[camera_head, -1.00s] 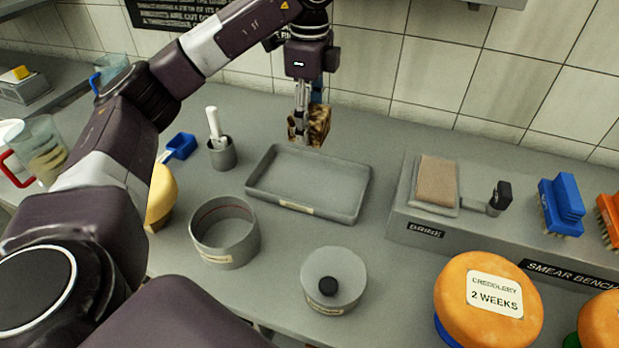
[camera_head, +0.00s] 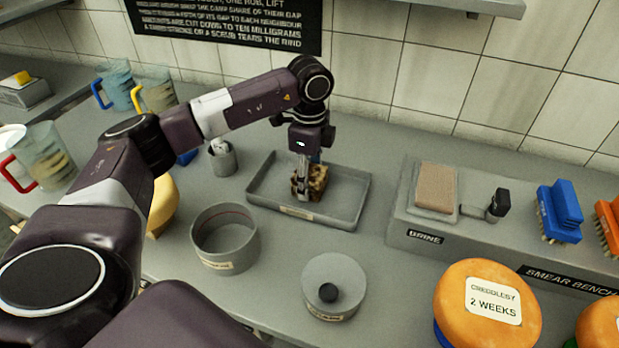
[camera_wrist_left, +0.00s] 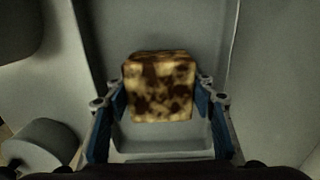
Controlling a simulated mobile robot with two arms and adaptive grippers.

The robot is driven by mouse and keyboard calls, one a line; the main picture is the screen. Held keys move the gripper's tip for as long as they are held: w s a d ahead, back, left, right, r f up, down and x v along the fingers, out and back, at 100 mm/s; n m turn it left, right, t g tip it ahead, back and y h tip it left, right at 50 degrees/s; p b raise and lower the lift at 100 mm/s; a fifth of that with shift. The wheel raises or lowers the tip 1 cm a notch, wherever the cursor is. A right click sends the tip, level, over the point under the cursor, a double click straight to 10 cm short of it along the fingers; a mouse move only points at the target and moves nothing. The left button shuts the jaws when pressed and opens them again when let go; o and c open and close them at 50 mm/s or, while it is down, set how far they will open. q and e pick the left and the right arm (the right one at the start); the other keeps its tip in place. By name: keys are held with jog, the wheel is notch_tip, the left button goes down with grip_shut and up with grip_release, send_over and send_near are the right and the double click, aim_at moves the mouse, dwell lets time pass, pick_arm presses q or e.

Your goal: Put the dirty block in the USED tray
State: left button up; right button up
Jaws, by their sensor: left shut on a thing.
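The dirty block (camera_head: 317,181) is tan with dark brown blotches. My left gripper (camera_head: 303,185) is shut on it, low inside the grey rectangular tray (camera_head: 345,212). I cannot tell whether the block touches the tray floor. In the left wrist view the block (camera_wrist_left: 160,88) sits between the two blue-padded fingers of the gripper (camera_wrist_left: 160,105), with the tray floor (camera_wrist_left: 160,140) behind it. The tray has a small label on its front, too small to read. My right gripper is not in view.
A round grey open container (camera_head: 225,237) and a lidded grey pot (camera_head: 333,286) stand in front of the tray. A grey cup (camera_head: 222,159) is to its left. The raised bench with a tan pad (camera_head: 436,187) and blue brush (camera_head: 560,211) is to the right.

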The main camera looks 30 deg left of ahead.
aim_at(310, 172)
pick_arm(q)
jog(key=shift+f, duration=0.15)
jog(key=o, duration=1.3)
jog(key=shift+r, duration=0.5)
notch_tip(310, 172, up, 11)
jog(key=shift+r+b, duration=0.2)
jog(key=shift+b, duration=0.65)
